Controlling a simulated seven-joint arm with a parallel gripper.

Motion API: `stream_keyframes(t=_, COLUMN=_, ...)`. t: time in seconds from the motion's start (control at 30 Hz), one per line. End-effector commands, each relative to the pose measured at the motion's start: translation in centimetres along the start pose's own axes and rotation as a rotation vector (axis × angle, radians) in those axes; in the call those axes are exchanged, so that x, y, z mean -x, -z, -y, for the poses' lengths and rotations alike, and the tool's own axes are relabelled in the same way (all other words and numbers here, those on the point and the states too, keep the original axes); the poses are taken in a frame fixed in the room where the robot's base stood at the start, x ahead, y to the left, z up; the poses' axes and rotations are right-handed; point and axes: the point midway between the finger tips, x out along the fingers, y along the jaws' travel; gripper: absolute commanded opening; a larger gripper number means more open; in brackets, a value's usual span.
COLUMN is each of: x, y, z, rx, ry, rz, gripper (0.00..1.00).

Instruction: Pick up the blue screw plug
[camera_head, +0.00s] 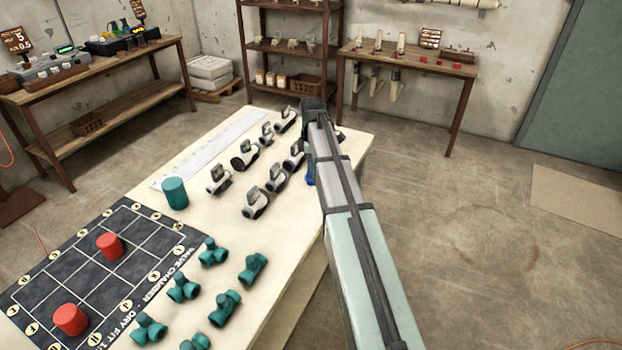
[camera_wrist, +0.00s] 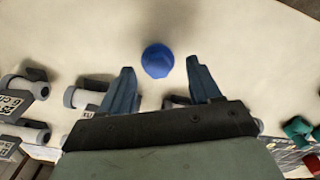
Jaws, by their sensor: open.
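The blue screw plug (camera_wrist: 157,61) sits on the pale table top in the wrist view, slightly beyond and between my fingertips. My gripper (camera_wrist: 161,82) is open, with one dark finger on each side and nothing between the pads. I cannot tell the height of my fingers above the table.
Several white-grey valve pieces (camera_head: 257,201) stand left of my arm, close to my fingers in the wrist view. Bare table surrounds the plug's far side.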

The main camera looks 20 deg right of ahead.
Motion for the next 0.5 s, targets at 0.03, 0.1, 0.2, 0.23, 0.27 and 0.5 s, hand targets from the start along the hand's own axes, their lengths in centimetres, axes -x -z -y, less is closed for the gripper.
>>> stream_keyframes(t=0.03, x=-0.5, y=0.0, z=-0.1, rx=0.0, ry=0.002, rz=0.0, gripper=0.63)
stream_keyframes(t=0.1, x=-1.2, y=0.0, z=-0.2, rx=0.0, ry=0.002, rz=0.0, gripper=0.63)
stream_keyframes(t=0.2, x=-2.6, y=-0.1, z=-0.4, rx=0.0, ry=0.002, rz=0.0, gripper=0.63)
stream_keyframes(t=0.23, x=-3.0, y=-0.1, z=-0.4, rx=0.0, ry=0.002, rz=0.0, gripper=0.63)
stream_keyframes(t=0.27, x=-3.4, y=-0.1, z=-0.3, rx=0.0, ry=0.002, rz=0.0, gripper=0.63)
stream_keyframes(t=0.5, x=-4.6, y=0.0, z=-0.4, rx=0.0, ry=0.0, rz=0.0, gripper=0.63)
